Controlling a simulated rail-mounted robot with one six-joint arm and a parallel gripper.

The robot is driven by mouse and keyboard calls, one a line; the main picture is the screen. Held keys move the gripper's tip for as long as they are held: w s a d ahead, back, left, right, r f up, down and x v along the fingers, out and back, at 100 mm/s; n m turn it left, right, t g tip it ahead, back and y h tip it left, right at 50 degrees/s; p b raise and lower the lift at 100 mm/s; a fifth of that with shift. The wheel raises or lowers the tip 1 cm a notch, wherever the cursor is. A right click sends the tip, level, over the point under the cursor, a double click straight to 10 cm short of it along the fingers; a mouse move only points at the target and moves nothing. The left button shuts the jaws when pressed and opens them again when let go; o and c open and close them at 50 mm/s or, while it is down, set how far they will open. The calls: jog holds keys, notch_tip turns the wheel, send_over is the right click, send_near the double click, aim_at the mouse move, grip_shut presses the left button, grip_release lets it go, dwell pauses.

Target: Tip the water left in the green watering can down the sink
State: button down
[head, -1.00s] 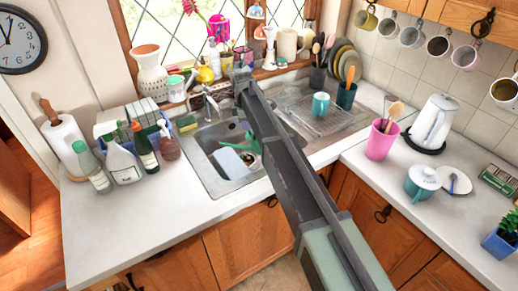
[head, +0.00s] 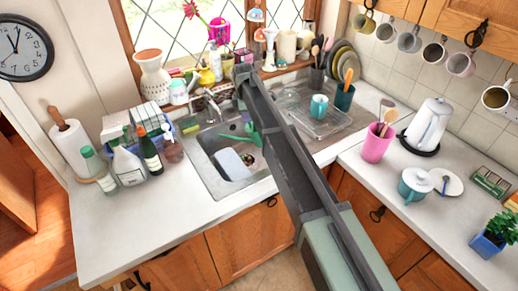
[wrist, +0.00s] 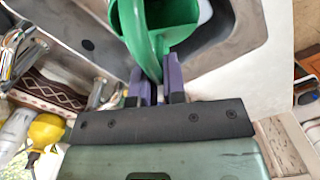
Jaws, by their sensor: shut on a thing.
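The green watering can (head: 254,133) shows in part over the sink (head: 208,168), with a thin green part, seemingly its spout, reaching left. My arm hides the rest of it in the head view. In the wrist view the can (wrist: 178,14) is close up, its curved green handle between the purple fingers of my gripper (wrist: 160,85), which is shut on it. I cannot tell how far the can is tilted, and I see no water.
A white rectangular item (head: 232,164) lies in the sink bowl. The tap (head: 211,104) stands behind it. Bottles (head: 127,166) crowd the left counter. The front left counter is clear.

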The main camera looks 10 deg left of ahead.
aim_at(248, 131)
jog(key=f+y+b, duration=0.1)
jog(key=d+f+y+b, duration=0.1)
jog(key=f+b, duration=0.1)
jog(key=d+f+y+b, duration=0.1)
jog(key=f+b, duration=0.1)
jog(key=shift+w+d+f+g+y, duration=0.15)
jog(key=shift+w+d+g+y, duration=0.1)
jog(key=shift+g+y, duration=0.15)
jog(key=shift+d+f+y+b, duration=0.25)
jog(key=shift+f+y+b, duration=0.2)
jog(key=shift+b, duration=0.5)
jog(key=shift+r, duration=0.2)
